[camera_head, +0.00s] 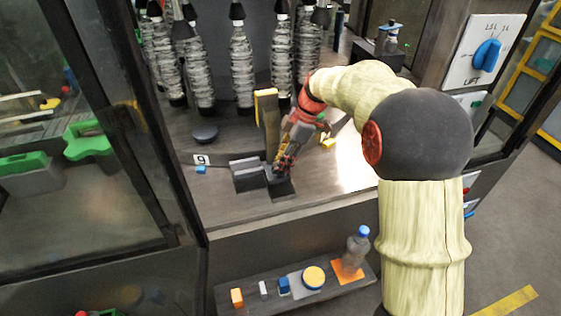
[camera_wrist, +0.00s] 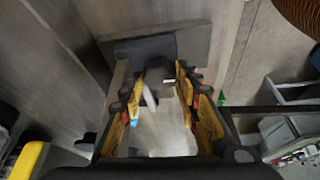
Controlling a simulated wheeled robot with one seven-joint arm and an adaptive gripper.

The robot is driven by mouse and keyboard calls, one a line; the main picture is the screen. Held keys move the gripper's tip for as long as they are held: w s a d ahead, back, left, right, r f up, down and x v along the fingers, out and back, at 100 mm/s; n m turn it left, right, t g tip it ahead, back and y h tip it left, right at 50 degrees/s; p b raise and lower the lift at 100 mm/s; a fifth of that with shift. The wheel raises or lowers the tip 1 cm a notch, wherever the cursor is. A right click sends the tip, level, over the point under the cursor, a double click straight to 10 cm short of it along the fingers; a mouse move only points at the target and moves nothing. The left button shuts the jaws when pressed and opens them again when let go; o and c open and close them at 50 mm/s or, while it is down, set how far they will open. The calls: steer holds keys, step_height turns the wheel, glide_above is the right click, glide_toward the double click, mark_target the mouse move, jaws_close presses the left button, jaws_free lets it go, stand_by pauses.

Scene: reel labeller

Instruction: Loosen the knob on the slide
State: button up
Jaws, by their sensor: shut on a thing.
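The slide (camera_head: 246,174) is a dark grey block assembly on the machine's deck, beside a small sign reading 9. My gripper (camera_head: 280,166) reaches down to its right end, and the arm hides part of it. In the wrist view my gripper (camera_wrist: 158,82) has its yellow-and-black fingers on either side of a dark round knob (camera_wrist: 157,70). The fingers are shut on the knob, which sits in front of a dark grey plate (camera_wrist: 190,42). The knob is mostly hidden by the gripper in the head view.
A dark upright post with a yellow top (camera_head: 267,108) stands close behind my gripper. Several wrapped bottle-like columns (camera_head: 242,65) stand at the back. A dark round disc (camera_head: 205,134) lies on the deck. A shelf below holds a clear bottle (camera_head: 357,250) and small parts.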

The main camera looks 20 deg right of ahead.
steer(key=o, duration=1.2)
steer(key=shift+c, duration=0.2)
steer(key=m, duration=0.2)
steer(key=m+t, duration=0.1)
steer(key=m, duration=0.1)
steer(key=shift+s+r+t, duration=0.1)
steer(key=shift+s+t, duration=0.05)
steer(key=shift+t, duration=0.15)
steer(key=shift+m+t+h+p, duration=0.45)
steer(key=shift+m+p, duration=0.3)
steer(key=shift+m, duration=0.45)
steer(key=m+p, duration=0.2)
steer(key=m+t+h+p, duration=0.1)
steer(key=m+p, duration=0.1)
steer(key=p, duration=0.1)
steer(key=shift+s+a+r+h, duration=0.1)
steer(key=shift+a+r+h, duration=0.05)
steer(key=shift+r+h, duration=0.1)
steer(key=m+h+p, duration=0.1)
steer(key=m+p, duration=0.3)
steer(key=p, duration=0.5)
steer(key=shift+a+f+t, duration=0.1)
steer(key=shift+f+t, duration=0.05)
steer(key=shift+t, duration=0.1)
